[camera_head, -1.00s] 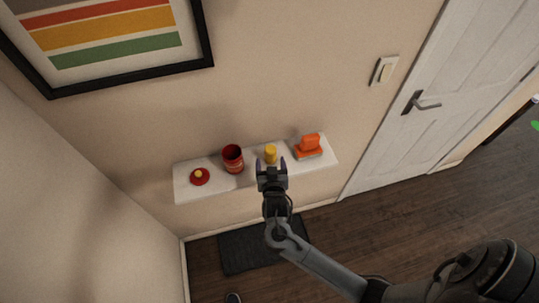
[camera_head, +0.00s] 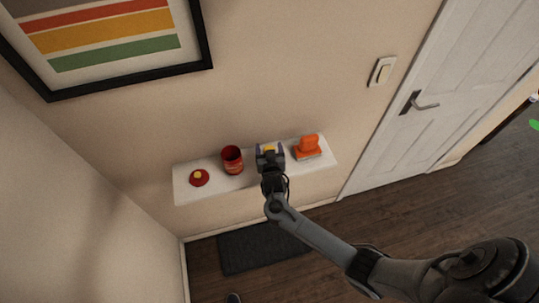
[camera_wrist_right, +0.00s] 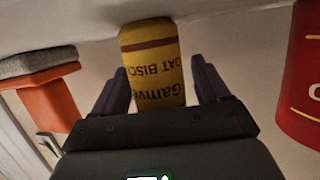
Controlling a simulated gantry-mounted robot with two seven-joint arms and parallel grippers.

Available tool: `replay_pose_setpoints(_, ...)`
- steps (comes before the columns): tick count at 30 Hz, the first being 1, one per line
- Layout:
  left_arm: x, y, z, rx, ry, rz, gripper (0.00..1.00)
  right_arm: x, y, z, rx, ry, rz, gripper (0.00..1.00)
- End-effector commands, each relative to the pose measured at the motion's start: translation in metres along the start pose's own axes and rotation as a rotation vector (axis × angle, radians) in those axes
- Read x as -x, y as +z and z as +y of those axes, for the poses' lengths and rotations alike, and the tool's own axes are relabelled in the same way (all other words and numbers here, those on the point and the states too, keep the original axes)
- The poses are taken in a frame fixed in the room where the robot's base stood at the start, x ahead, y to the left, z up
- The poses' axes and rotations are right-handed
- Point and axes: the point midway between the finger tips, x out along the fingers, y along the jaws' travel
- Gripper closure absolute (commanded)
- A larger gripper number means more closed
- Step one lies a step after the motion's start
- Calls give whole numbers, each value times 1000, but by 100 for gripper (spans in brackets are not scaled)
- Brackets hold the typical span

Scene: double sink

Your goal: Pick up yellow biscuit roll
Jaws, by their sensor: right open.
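The yellow biscuit roll (camera_wrist_right: 152,62) stands on the white wall shelf (camera_head: 205,190). In the wrist view, which looks upside down, it is a yellow cylinder with a brown band and dark lettering. My right gripper (camera_wrist_right: 157,88) is open, with one dark finger on each side of the roll and small gaps between. In the head view my right gripper (camera_head: 270,150) covers most of the roll, and only a bit of its yellow top (camera_head: 269,148) shows. My left gripper is not in view.
On the shelf, a red can (camera_head: 232,161) stands left of the roll, and a red dish with a yellow piece (camera_head: 199,177) lies farther left. An orange object on a grey base (camera_head: 308,147) sits close on the right. The wall is right behind.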

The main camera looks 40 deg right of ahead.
Motion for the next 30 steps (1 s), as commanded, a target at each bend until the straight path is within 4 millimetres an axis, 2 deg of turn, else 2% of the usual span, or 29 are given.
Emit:
replay_pose_setpoints(4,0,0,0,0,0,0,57,0,0,0,0,0,0,25)
replay_pose_setpoints(15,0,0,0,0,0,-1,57,0,0,0,0,0,0,82)
replay_pose_setpoints(24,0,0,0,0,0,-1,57,1,-3,0,-1,0,2,84)
replay_pose_setpoints(30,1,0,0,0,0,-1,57,8,-24,0,-4,-1,3,84)
